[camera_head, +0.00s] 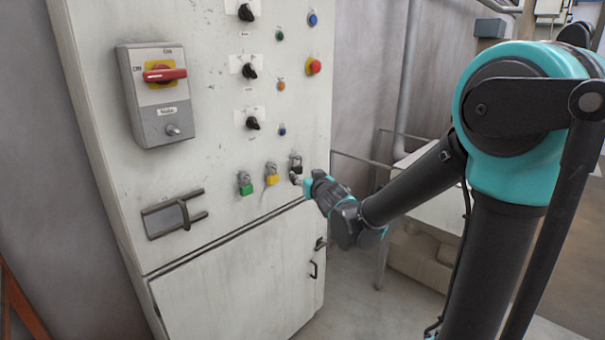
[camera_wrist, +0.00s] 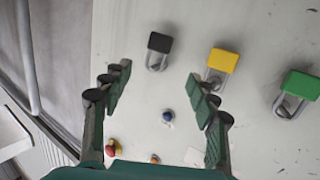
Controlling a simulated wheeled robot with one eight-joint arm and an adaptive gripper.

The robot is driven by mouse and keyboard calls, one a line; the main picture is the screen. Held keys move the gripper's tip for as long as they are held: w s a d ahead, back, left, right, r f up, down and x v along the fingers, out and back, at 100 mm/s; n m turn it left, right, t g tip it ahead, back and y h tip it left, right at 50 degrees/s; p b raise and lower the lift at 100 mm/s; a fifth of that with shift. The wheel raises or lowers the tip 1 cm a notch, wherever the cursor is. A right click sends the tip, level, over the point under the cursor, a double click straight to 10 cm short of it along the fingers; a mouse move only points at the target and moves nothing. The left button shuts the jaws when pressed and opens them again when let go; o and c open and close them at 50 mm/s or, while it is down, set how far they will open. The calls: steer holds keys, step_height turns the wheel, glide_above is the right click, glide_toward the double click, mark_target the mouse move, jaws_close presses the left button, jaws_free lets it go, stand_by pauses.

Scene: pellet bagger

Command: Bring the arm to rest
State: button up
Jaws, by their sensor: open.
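My gripper (camera_wrist: 158,95) is open and empty in the wrist view, with the cabinet's pale front face beyond its two fingers. In the head view my arm reaches from the right to the cabinet (camera_head: 235,265), and its end is near the right edge of the panel, just below the black padlock (camera_head: 296,162). The black padlock also shows in the wrist view (camera_wrist: 160,43), ahead of the fingertips and apart from them. The finger tips themselves are too small to make out in the head view.
A yellow padlock (camera_head: 272,179) and a green padlock (camera_head: 246,188) hang left of the black one. A red-handled switch box (camera_head: 155,95), black knobs and buttons stick out from the panel. A bench (camera_head: 425,200) stands behind my arm. Open floor lies right of the cabinet.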

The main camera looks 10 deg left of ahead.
steer(key=s+d+f+m+g+h, duration=0.25)
steer(key=s+d+f, duration=0.2)
steer(key=d, duration=0.55)
steer(key=s+d+f+m+g+h, duration=0.1)
steer(key=s+d+f+g+h, duration=0.2)
steer(key=d+f, duration=0.5)
steer(key=s+d+f+g, duration=0.1)
steer(key=s+d+f, duration=0.2)
steer(key=s, duration=0.4)
steer(key=s+d+f+g, duration=0.2)
steer(key=s+d+f, duration=0.1)
steer(key=s, duration=0.4)
steer(key=s+d+f+g, duration=0.2)
steer(key=s+d+f, duration=0.1)
steer(key=s, duration=0.4)
steer(key=shift+f+m, duration=0.3)
steer(key=shift+m, duration=0.15)
steer(key=shift+h, duration=0.25)
